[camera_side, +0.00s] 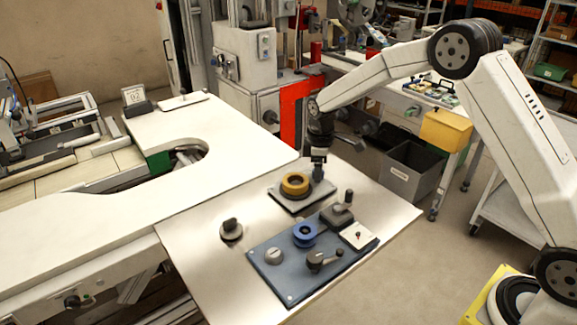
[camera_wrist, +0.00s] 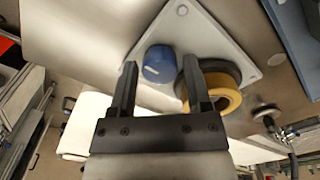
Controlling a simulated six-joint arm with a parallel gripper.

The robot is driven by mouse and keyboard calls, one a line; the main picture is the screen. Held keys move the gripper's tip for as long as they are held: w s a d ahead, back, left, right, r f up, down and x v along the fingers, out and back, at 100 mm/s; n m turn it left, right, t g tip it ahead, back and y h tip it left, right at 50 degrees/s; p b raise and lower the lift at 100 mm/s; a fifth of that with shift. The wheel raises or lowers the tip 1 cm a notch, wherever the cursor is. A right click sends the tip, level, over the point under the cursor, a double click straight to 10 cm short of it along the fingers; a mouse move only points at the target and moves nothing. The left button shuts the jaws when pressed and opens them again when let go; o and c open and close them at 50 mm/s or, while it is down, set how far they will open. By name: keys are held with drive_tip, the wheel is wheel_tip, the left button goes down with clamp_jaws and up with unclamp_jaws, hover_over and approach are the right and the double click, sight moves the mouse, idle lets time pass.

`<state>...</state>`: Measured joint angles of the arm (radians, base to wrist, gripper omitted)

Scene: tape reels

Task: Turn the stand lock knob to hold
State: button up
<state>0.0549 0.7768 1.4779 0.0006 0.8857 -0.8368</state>
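The stand is a light grey plate (camera_side: 290,205) on the work table, carrying a yellow-brown tape reel (camera_side: 295,184). In the wrist view the stand plate (camera_wrist: 213,42) bears a blue knob (camera_wrist: 157,64) with a small white mark, likely the lock knob, and the reel (camera_wrist: 228,92) right of it. My gripper (camera_wrist: 160,66) is open, with the blue knob between its fingertips and a gap showing on either side. The right finger overlaps the reel in this view; contact cannot be told. In the side view my gripper (camera_side: 318,177) points down at the plate's right corner and hides the knob.
A black knob on a disc (camera_side: 231,229) stands left. The table's left front is clear.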

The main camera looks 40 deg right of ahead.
clamp_jaws()
drive_tip(key=shift+m, duration=0.4)
drive_tip(key=m, duration=0.3)
drive_tip(key=shift+m, duration=0.3)
drive_tip(key=m, duration=0.4)
drive_tip(key=shift+m, duration=0.3)
drive_tip(key=m, duration=0.9)
